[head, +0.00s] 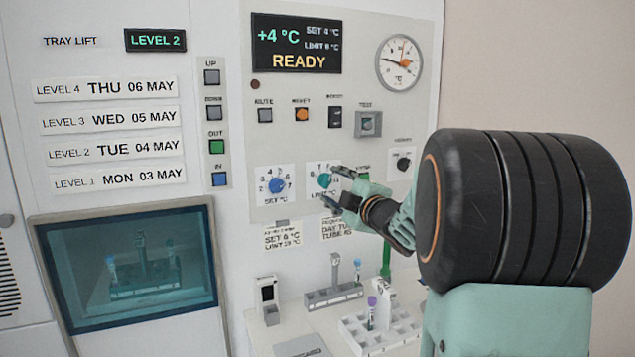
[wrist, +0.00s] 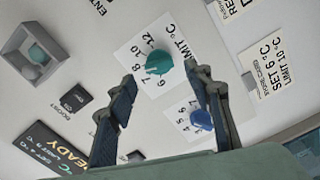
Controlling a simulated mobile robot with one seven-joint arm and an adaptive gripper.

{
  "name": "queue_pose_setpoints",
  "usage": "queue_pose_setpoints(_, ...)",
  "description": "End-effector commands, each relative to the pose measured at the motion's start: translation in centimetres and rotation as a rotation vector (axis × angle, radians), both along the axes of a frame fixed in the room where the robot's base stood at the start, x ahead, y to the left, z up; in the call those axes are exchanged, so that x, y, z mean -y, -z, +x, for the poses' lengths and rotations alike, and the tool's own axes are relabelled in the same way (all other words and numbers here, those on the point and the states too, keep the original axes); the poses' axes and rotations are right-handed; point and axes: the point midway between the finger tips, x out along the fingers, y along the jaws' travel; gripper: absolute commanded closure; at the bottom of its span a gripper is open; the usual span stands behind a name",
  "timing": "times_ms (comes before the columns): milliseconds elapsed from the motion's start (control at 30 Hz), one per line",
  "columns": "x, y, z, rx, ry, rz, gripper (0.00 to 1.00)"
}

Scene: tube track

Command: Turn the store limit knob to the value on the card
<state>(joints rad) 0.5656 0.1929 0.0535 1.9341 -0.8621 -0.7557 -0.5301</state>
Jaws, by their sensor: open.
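The green limit knob (head: 324,180) sits on a white numbered dial on the panel. In the wrist view the knob (wrist: 159,60) shows ahead of the fingertips, with "LIMIT °C" printed beside it. Its exact pointer position is too small to read surely. The blue set knob (head: 277,186) is left of it; it also shows in the wrist view (wrist: 202,120). The card (head: 282,238) below reads "SET 6 °C LIMIT 10 °C"; it is clear in the wrist view (wrist: 271,67). My gripper (head: 336,187) is open and empty, its fingers spread either side of the green knob's line.
The display (head: 296,44) reads +4 °C and READY, with a limit that looks like 8 °C. Buttons, a boxed test switch (head: 368,123) and a black knob (head: 403,163) are nearby. A tube rack (head: 380,330) and a small black-screened device (head: 268,297) stand below.

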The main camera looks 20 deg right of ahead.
Motion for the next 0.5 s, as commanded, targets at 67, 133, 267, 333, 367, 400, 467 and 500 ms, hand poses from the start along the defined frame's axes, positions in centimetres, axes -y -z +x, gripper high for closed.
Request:
queue_pose_setpoints(67,-0.1,0.1,1.4,-0.002,-0.002,0.0,0.54)
queue_pose_setpoints(133,-0.1,0.0,2.3,-0.001,-0.001,0.0,0.54)
queue_pose_setpoints(267,-0.1,0.0,3.5,-0.001,0.001,0.001,0.54)
queue_pose_setpoints(333,-0.2,0.0,3.9,-0.001,0.0,0.001,0.54)
queue_pose_setpoints(367,-0.2,0.0,4.0,0.0,0.0,0.001,0.54)
queue_pose_setpoints(400,-0.2,0.0,4.1,0.0,0.0,0.001,0.54)
queue_pose_setpoints(467,-0.2,0.0,4.1,0.0,0.0,0.001,0.54)
queue_pose_setpoints(500,-0.2,0.0,4.1,0.0,0.0,0.001,0.54)
